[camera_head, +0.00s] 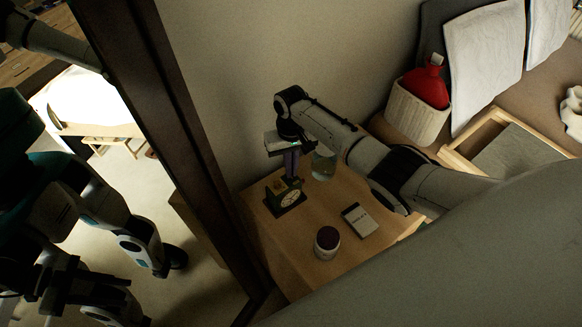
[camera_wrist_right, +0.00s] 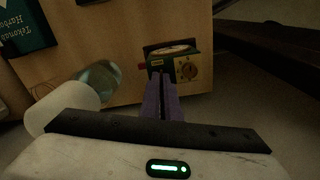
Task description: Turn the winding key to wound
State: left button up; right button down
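A small dark green clock (camera_head: 286,199) with a pale dial stands on the wooden bedside table in the head view. In the right wrist view the clock (camera_wrist_right: 173,52) shows a yellowish side with a round dark knob, likely the winding key (camera_wrist_right: 187,71), just right of my fingertips. My right gripper (camera_head: 291,176) points down just above the clock. Its purple fingers (camera_wrist_right: 161,76) are close together with nothing visible between them, and partly cover the clock. I cannot tell whether they touch it. My left gripper is not in view.
The table (camera_head: 300,270) also holds a lidded jar (camera_head: 327,243), a pale card-like item (camera_head: 360,219) and a glass (camera_head: 323,166) close by my right arm. A basket (camera_head: 414,112) with a red bottle stands behind. A dark frame (camera_head: 165,110) borders the left.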

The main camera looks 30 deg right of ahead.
jog(key=m, duration=2.2)
jog(key=shift+m, duration=0.4)
jog(key=m, duration=0.4)
jog(key=shift+m, duration=1.9)
